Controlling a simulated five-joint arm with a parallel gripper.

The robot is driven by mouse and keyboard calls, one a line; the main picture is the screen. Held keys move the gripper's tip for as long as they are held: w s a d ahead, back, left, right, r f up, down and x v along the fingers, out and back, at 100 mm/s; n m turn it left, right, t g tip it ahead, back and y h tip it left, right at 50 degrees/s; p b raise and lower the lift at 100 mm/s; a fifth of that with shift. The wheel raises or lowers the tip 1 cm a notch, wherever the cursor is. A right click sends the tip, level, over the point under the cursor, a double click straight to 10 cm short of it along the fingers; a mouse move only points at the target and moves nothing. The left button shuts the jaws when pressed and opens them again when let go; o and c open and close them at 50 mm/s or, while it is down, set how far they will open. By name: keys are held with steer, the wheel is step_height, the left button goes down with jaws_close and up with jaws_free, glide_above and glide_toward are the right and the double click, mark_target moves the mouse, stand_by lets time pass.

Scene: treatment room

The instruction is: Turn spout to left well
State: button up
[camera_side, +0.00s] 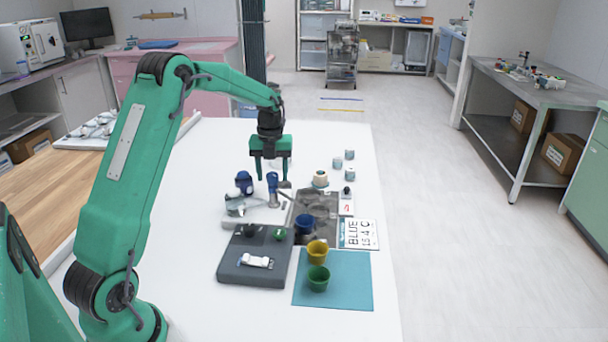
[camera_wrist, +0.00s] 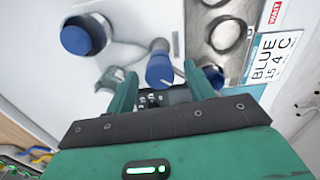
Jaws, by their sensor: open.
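My gripper (camera_side: 271,172) is open above the white table, with fingers pointing down. I cannot tell which part is the spout. A dark grey metal plate (camera_side: 318,203) lies to the right; round hollows show on it in the wrist view (camera_wrist: 222,32).
A dark grey box (camera_side: 250,272) stands in front. Blue (camera_side: 305,223), yellow (camera_side: 317,251) and green (camera_side: 319,277) cups stand near or on a teal mat (camera_side: 350,285). A lettered card (camera_side: 359,234) and several small containers (camera_side: 349,155) are at right. The table's right edge is clear.

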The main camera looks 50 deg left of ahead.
steer(key=shift+r, duration=0.1)
steer(key=shift+r, duration=3.8)
steer(key=shift+s+d+r, duration=0.15)
steer(key=shift+d+r, duration=0.15)
steer(key=shift+d, duration=0.05)
steer(key=s+d+r+n+t, duration=0.3)
steer(key=s+d+r+n, duration=0.5)
steer(key=s+d+n, duration=0.45)
steer(key=s+d+f+n+t, duration=0.2)
steer(key=s+d+f+n, duration=0.1)
steer(key=s+d+n, duration=0.7)
steer(key=s+n, duration=0.2)
steer(key=n, duration=0.1)
steer(key=shift+t, duration=0.3)
